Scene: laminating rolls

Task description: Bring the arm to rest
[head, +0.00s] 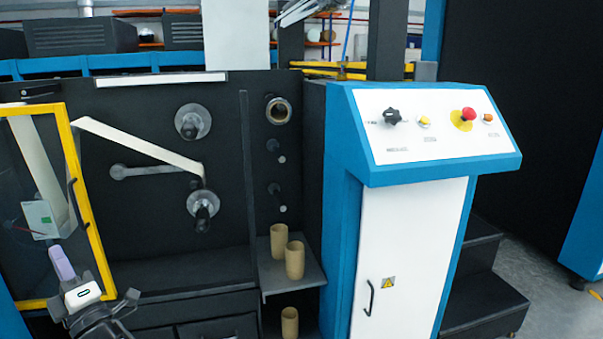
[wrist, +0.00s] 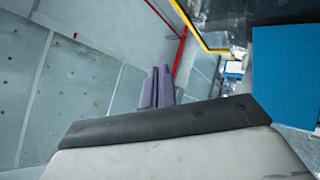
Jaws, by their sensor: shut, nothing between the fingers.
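My arm stands at the lower left in the head view, in front of the machine's yellow-framed door. My gripper (head: 58,252) points upward there, with its purple fingers together. In the wrist view my gripper (wrist: 158,72) shows as two purple fingers side by side, shut with nothing between them. A large grey and black part fills the bottom of the wrist view and hides the base of the fingers.
The yellow-framed door (head: 88,215) is close behind my gripper. Cardboard cores (head: 295,262) stand on a small shelf (head: 268,277) and below it. A blue control console (head: 345,170) with a red button (head: 468,114) stands right of centre. Dark steps (head: 485,285) and open floor lie beyond.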

